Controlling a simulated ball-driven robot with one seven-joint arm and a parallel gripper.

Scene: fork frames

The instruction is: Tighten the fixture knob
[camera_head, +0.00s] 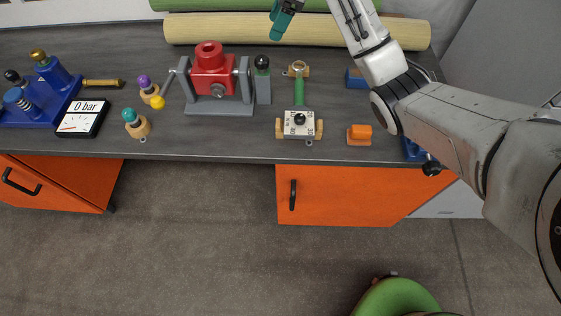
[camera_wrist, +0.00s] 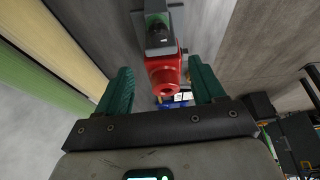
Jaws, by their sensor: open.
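I cannot tell which part is the fixture knob. My gripper (camera_head: 283,20) is at the top edge of the head view, above the back of the bench and right of the fixture, apart from it. In the wrist view my gripper (camera_wrist: 160,66) shows two teal fingers spread wide with nothing held. The red fixture (camera_wrist: 163,72) appears between and beyond them.
A grey post with a black top (camera_head: 262,80) stands right of the fixture. A white dial box (camera_head: 299,124), an orange block (camera_head: 359,134), small knobs and a gauge (camera_head: 82,118) sit on the bench. Rolls (camera_head: 230,28) lie behind. The bench's front edge is mostly clear.

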